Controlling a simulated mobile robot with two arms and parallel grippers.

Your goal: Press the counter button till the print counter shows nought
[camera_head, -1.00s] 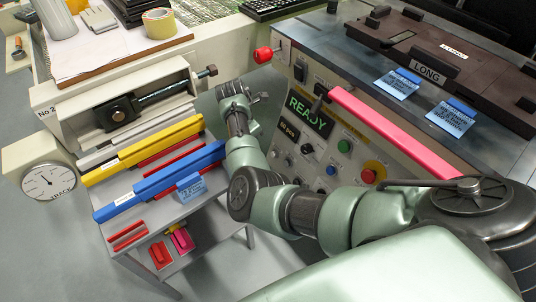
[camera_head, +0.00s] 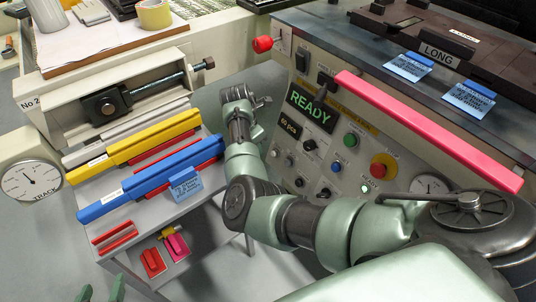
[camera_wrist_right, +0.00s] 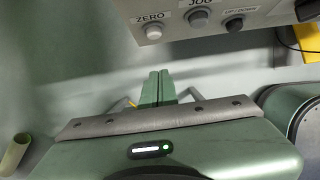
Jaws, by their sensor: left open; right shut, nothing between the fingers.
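The control panel in the head view has a green READY display (camera_head: 311,108). Below it is a small counter display (camera_head: 289,126) that seems to read 60 pcs, too small to be sure. In the right wrist view, a round grey button labelled ZERO (camera_wrist_right: 154,31) sits at the top, left of the JOG button (camera_wrist_right: 198,18). My right gripper (camera_wrist_right: 158,75) is shut and empty, below and apart from the ZERO button. In the head view my right arm reaches to the panel's left side; its fingertips are not clear there. My left gripper (camera_head: 102,289) is open at the bottom left edge.
A green button (camera_head: 351,140), a blue button (camera_head: 337,167) and a red emergency knob (camera_head: 383,165) are also on the panel. A pink bar (camera_head: 430,130) runs along its top edge. A shelf with a blue bar (camera_head: 150,182) and a yellow bar (camera_head: 135,150) stands left.

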